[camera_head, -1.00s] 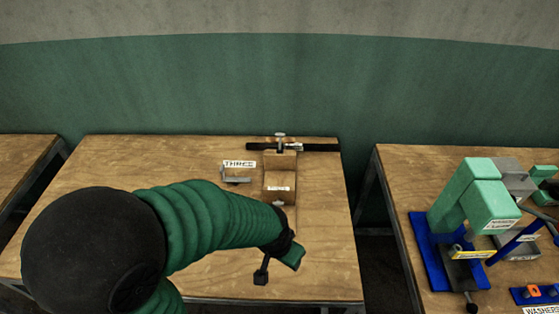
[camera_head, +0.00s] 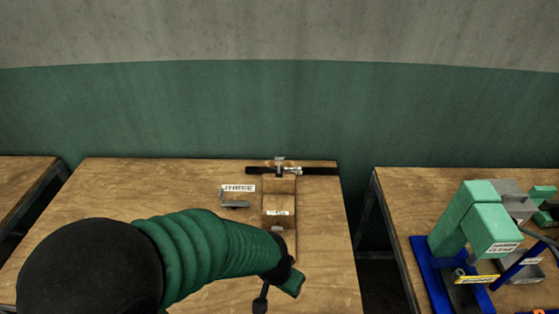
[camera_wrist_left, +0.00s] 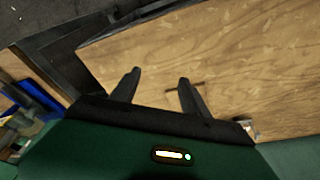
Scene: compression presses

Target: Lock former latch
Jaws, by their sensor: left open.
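The wooden former (camera_head: 279,205) sits at the back right of the middle bench, with a pale label on its front block. A small metal latch (camera_head: 281,168) is on the dark bar behind it; I cannot tell whether it is locked. My left gripper (camera_head: 262,298) is in front of the former, nearer to me and apart from it; my arm covers part of the former's near end. In the left wrist view my gripper (camera_wrist_left: 158,78) is open, with nothing between its fingers and bare bench top beyond them. My right gripper does not show.
A label reading THREE (camera_head: 238,188) and a grey metal bracket (camera_head: 235,205) are left of the former. A green press on a blue base (camera_head: 437,270) stands on the right bench, across a gap. The middle bench's left part is clear.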

